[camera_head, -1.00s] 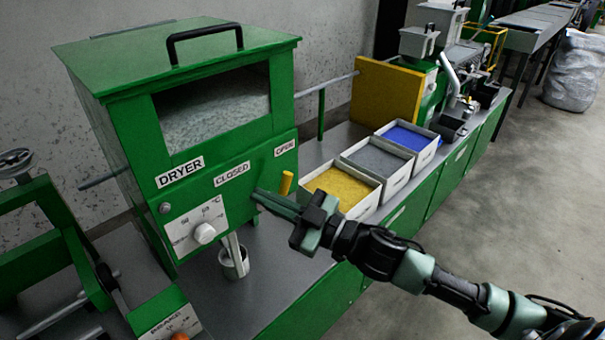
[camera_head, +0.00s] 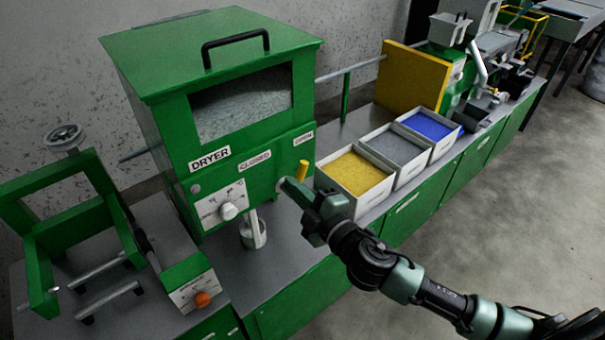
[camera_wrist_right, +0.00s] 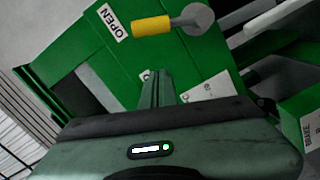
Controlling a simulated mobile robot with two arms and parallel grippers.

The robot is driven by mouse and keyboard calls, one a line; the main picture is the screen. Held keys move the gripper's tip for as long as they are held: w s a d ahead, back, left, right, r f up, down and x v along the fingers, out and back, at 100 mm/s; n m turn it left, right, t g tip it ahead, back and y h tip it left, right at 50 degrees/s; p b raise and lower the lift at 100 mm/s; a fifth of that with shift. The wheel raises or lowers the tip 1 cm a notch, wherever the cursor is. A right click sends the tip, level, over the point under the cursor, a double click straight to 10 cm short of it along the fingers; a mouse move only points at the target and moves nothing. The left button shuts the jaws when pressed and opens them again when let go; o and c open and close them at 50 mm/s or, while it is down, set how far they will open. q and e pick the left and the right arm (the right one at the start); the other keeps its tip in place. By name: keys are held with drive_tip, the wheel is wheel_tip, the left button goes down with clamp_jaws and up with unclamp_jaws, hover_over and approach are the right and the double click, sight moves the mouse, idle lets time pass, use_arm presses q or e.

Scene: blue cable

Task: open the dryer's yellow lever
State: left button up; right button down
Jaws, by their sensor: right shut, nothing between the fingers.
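The green dryer (camera_head: 228,110) stands on the bench with a CLOSED label (camera_head: 255,160) and an OPEN label (camera_head: 303,138) on its front. Its yellow lever (camera_head: 302,170) points up towards the OPEN label. In the right wrist view the yellow lever (camera_wrist_right: 152,26) extends from a grey round pivot (camera_wrist_right: 198,19) towards OPEN (camera_wrist_right: 114,22). My right gripper (camera_head: 286,184) is shut and empty in front of the dryer panel, just left of the lever in the head view. In the right wrist view its fingers (camera_wrist_right: 157,85) are below the lever, apart from it. My left gripper is not in view.
Trays of yellow (camera_head: 354,172), grey and blue granules stand to the right. A green machine with an orange knob (camera_head: 202,299) is at lower left.

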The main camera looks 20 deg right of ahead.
sight(303, 173)
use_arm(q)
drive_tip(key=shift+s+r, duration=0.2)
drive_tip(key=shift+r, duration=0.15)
use_arm(e)
drive_tip(key=shift+w+d+f, duration=0.4)
drive_tip(key=shift+w+d, duration=0.3)
drive_tip(key=shift+w, duration=0.1)
drive_tip(key=shift+w+d+f, duration=0.4)
drive_tip(key=shift+w+d, duration=0.3)
drive_tip(key=shift+w, duration=0.05)
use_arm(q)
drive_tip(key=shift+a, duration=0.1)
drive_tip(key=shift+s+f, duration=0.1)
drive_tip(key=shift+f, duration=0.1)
use_arm(e)
drive_tip(key=shift+w+d+f+m, duration=0.1)
drive_tip(key=shift+w+d+m, duration=0.05)
drive_tip(key=shift+d+m, duration=0.3)
drive_tip(key=shift+w+d+f+m, duration=0.1)
drive_tip(key=shift+w+d+m, duration=0.05)
drive_tip(key=shift+d+m, duration=0.25)
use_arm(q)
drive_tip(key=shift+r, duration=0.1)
